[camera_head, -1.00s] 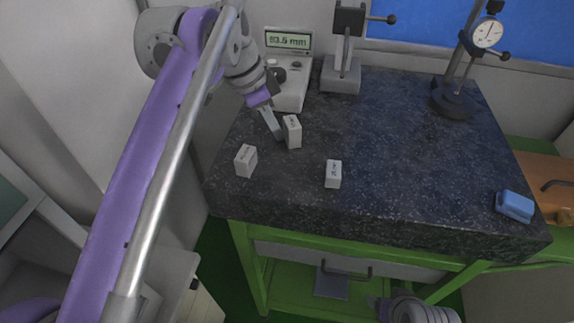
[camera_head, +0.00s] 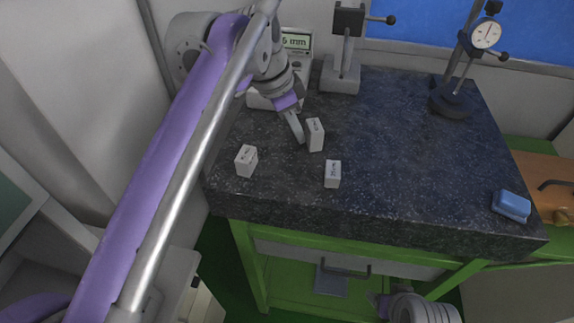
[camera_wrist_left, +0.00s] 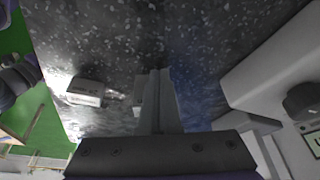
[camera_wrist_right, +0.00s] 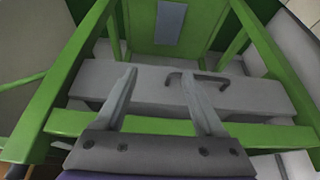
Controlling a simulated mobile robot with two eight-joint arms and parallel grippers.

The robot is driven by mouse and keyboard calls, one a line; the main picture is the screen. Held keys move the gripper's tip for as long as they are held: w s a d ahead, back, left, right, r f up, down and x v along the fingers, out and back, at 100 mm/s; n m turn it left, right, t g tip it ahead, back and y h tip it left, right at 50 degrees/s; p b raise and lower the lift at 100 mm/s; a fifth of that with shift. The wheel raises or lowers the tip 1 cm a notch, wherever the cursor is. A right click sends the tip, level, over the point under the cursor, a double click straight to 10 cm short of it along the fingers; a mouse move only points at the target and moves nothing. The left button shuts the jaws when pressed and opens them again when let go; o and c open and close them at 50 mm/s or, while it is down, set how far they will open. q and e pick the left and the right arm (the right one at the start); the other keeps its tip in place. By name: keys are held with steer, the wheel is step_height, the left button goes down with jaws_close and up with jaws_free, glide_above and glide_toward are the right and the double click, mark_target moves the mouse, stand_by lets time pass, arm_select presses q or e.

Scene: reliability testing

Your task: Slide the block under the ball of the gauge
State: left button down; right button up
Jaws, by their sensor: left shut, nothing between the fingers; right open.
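A pale upright block (camera_head: 315,135) with dark print on top stands on the dark granite plate (camera_head: 410,170). My left gripper (camera_head: 301,140) is shut and empty, its fingertips low at the block's left side, touching or nearly so. In the left wrist view the shut fingers (camera_wrist_left: 157,88) partly cover a pale block (camera_wrist_left: 138,96). Two similar blocks stand nearer the front edge, one left (camera_head: 246,161) and one right (camera_head: 333,174). A gauge with a digital display (camera_head: 297,40) stands behind my left arm, partly hidden; its ball cannot be made out. My right gripper (camera_wrist_right: 160,82) is open and empty.
A stand with a black head (camera_head: 341,75) is at the back. A dial indicator on a stand (camera_head: 487,34) is at the back right. A blue object (camera_head: 512,206) lies at the right front. The plate's middle is clear. My right gripper faces a green frame (camera_wrist_right: 160,125) and grey drawer.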

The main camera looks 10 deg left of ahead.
mark_target(311, 124)
arm_select(q)
steer(key=shift+s+d+p, duration=0.1)
steer(key=shift+d+p, duration=0.25)
steer(key=shift+d, duration=1.6)
steer(key=shift+w+a+p+v, duration=0.1)
steer(key=shift+a+p+v, duration=0.05)
steer(key=shift+p+v, duration=0.5)
steer(key=shift+w+a+p+v, duration=0.15)
steer(key=shift+p+v, duration=0.35)
steer(key=shift+v, duration=0.4)
steer(key=shift+w+a+p+v, duration=0.1)
steer(key=shift+p+v, duration=0.45)
steer(key=shift+v, duration=0.2)
steer(key=shift+w+f, duration=0.1)
steer(key=shift+f, duration=0.05)
